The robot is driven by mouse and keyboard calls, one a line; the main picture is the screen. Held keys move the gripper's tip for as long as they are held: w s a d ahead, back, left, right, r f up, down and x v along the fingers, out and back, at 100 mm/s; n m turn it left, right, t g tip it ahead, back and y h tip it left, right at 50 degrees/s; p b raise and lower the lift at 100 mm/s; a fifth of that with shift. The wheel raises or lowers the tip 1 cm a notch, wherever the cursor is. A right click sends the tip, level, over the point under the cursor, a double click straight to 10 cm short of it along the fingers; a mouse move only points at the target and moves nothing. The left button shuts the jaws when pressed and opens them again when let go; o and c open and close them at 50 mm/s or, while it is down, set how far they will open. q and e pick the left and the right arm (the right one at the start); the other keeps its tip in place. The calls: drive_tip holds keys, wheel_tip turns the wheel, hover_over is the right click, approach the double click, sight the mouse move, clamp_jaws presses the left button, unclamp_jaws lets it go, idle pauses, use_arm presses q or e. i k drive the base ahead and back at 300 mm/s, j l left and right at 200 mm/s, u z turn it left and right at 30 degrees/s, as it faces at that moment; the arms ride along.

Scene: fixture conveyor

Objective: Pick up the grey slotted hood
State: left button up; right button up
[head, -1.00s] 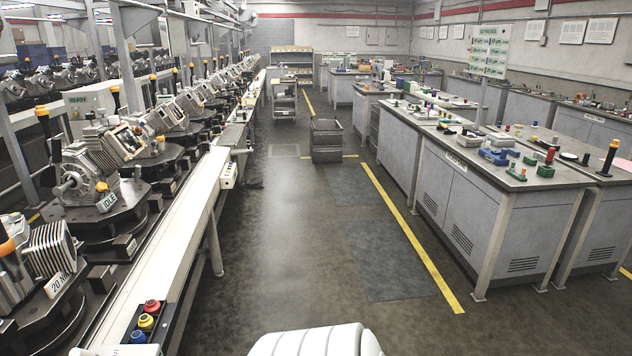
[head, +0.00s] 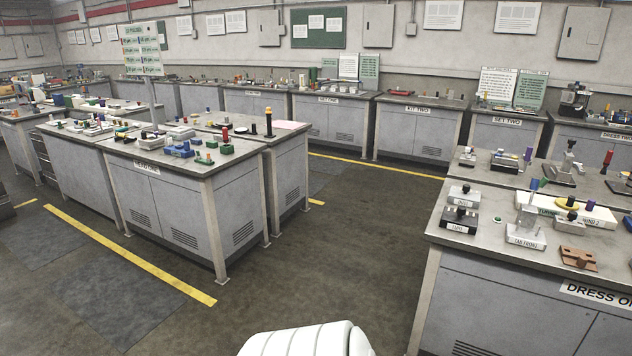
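I cannot pick out a grey slotted hood for certain among the many small parts in view. Several grey and dark parts stand on the near right bench (head: 475,300), labelled "DRESS O…". Among them are a grey block with a black knob (head: 464,195), a dark slotted-looking block (head: 459,219) and a pale grey upright piece on a labelled base (head: 526,235). Neither of my grippers shows in the head view.
A grey cabinet bench (head: 165,205) with blue, green and red parts stands at left centre. Dark open floor (head: 340,240) lies between the benches. A yellow line (head: 130,255) crosses the left floor.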

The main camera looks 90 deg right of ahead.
sight(465, 196)
drive_tip(key=z, duration=3.95)
drive_tip(key=i+j+z, duration=0.3)
drive_tip(key=z, duration=0.15)
drive_tip(key=i+j+z, duration=0.2)
drive_tip(key=j+z, duration=0.2)
drive_tip(key=i+j+z, duration=0.2)
drive_tip(key=j+z, duration=0.25)
